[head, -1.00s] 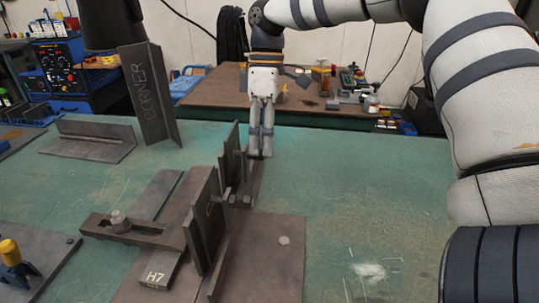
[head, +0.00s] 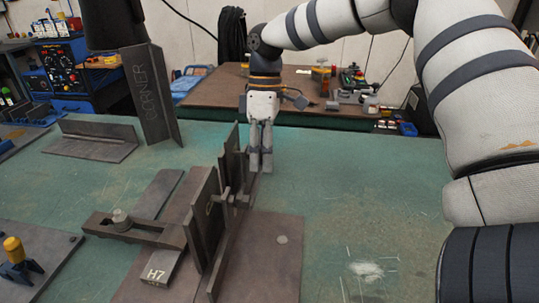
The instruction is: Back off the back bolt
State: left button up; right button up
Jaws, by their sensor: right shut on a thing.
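My right gripper (head: 260,162) points down at the far end of the dark upright plates (head: 203,220), on their right side. Its fingers are close together, shut on the back bolt, which they mostly hide. A nearer bolt (head: 226,193) sticks out to the right of the plates, in front of the gripper. The plates stand on a brown base plate (head: 262,258). A slotted clamp bar (head: 150,231) with a bolt head (head: 121,217) lies at the left of the plates, beside a block marked H7 (head: 156,274).
An upright plate marked CORNER (head: 149,95) and an angle piece (head: 95,142) stand at the back left of the green table (head: 350,185). A yellow-topped tool (head: 14,252) is at the front left. The table is clear to the right of the plates.

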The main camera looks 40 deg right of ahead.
jog(key=shift+r+t+h+p, duration=0.2)
jog(key=shift+t+h+p, duration=0.2)
jog(key=shift+h+p, duration=0.15)
jog(key=shift+t+h, duration=0.35)
jog(key=shift+t, duration=0.05)
jog(key=t+h, duration=0.2)
jog(key=h, duration=0.1)
jog(key=shift+s+f, duration=0.1)
pick_arm(q)
jog(key=shift+w+r+t, duration=0.4)
jog(key=shift+w+r, duration=0.45)
jog(key=shift+w, duration=0.1)
pick_arm(e)
jog(key=shift+f+t+h, duration=0.1)
jog(key=shift+t+h, duration=1)
jog(key=shift+h, duration=0.1)
jog(key=o, duration=0.6)
jog(key=shift+o, duration=0.2)
